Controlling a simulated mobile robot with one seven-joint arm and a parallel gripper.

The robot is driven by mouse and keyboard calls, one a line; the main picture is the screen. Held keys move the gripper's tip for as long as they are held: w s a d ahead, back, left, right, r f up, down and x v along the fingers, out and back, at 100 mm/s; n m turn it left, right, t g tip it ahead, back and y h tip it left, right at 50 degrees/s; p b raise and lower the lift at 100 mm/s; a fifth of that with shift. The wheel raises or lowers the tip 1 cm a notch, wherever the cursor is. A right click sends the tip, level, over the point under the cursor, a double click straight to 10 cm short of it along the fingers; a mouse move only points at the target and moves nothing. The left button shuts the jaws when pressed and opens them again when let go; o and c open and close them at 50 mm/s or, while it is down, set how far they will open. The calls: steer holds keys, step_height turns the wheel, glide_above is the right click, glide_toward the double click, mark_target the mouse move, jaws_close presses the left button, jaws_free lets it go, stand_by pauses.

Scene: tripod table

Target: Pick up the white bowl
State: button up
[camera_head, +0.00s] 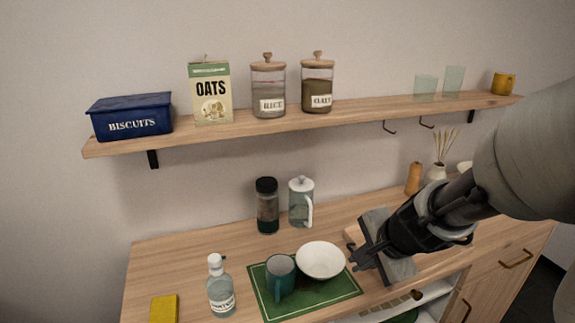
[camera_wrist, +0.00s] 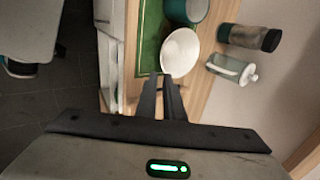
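The white bowl (camera_head: 321,260) sits upright on the green mat (camera_head: 338,293), just right of the dark teal mug (camera_head: 280,274). My gripper (camera_head: 354,256) is to the right of the bowl in the head view, its fingers pointing toward the bowl's right side. In the wrist view the bowl (camera_wrist: 180,52) lies just beyond my fingertips (camera_wrist: 162,75). The two fingers stand a little apart with nothing between them. I cannot tell whether a fingertip touches the rim.
A glass bottle (camera_head: 220,288) and yellow block (camera_head: 164,308) stand left of the mat. A dark-lidded jar (camera_head: 267,206) and glass pitcher (camera_head: 301,202) stand behind. A shelf (camera_head: 240,124) with containers hangs above. An open drawer (camera_head: 390,306) is at the front.

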steer(key=b, duration=0.5)
glide_toward(320, 266)
steer(key=s, duration=0.3)
steer(key=s+d+f, duration=0.1)
steer(key=shift+s, duration=0.25)
steer(key=x, duration=0.1)
steer(key=b+x, duration=0.1)
steer(key=x, duration=0.1)
steer(key=b+x, duration=0.1)
steer(key=shift+a+f, duration=0.15)
steer(key=shift+a, duration=0.15)
steer(key=shift+w+f, duration=0.25)
steer(key=shift+w, duration=0.05)
jaws_close()
steer(key=shift+r, duration=0.1)
